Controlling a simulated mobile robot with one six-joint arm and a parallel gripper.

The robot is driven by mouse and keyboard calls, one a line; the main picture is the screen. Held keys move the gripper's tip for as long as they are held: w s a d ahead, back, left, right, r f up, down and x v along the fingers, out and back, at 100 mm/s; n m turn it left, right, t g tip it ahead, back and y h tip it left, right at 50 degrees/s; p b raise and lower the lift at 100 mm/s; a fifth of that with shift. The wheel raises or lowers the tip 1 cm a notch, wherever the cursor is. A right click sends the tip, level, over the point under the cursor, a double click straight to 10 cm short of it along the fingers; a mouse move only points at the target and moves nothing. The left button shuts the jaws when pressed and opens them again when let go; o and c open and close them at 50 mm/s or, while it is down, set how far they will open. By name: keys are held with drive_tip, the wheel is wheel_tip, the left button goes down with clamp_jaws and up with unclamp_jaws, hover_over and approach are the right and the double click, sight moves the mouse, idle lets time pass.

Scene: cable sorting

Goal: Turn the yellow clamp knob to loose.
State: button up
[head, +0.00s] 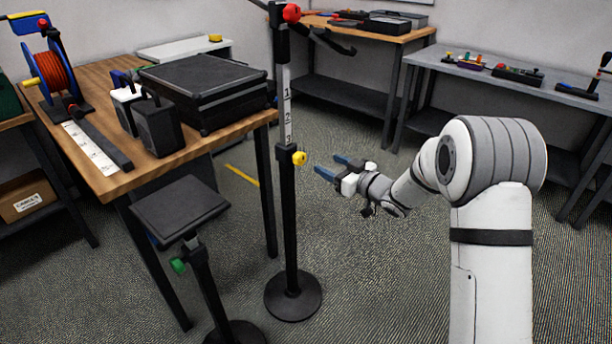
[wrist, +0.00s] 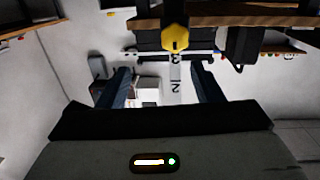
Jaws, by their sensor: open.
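The yellow clamp knob (head: 299,158) sits on the upright black stand (head: 289,220), just below a white scale strip (head: 287,108) with numbers. My gripper (head: 338,167) is open and empty, to the right of the knob and apart from it, with its blue fingers pointing toward the stand. In the wrist view the yellow knob (wrist: 175,38) shows ahead, beyond the open fingers (wrist: 160,82), slightly right of centre. The picture there looks upside down, with the scale strip below the knob.
A red knob (head: 291,13) is higher on the same stand. A wooden table (head: 128,181) with a black case (head: 203,84) stands to the left. A smaller stand with a black plate (head: 180,208) and green knob (head: 179,266) is at front left. The floor right of the stand is clear.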

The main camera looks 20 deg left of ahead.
sight(303, 160)
drive_tip(key=shift+n+g+y, duration=0.3)
drive_tip(key=shift+g+y, duration=0.3)
drive_tip(key=a, duration=0.3)
drive_tip(key=w+a+f+b, duration=0.1)
drive_tip(key=a, duration=0.1)
drive_tip(key=w+a, duration=0.1)
drive_tip(key=a, duration=0.2)
drive_tip(key=shift+a+f, duration=0.3)
drive_tip(key=shift+a, duration=0.05)
drive_tip(key=shift+c, duration=0.4)
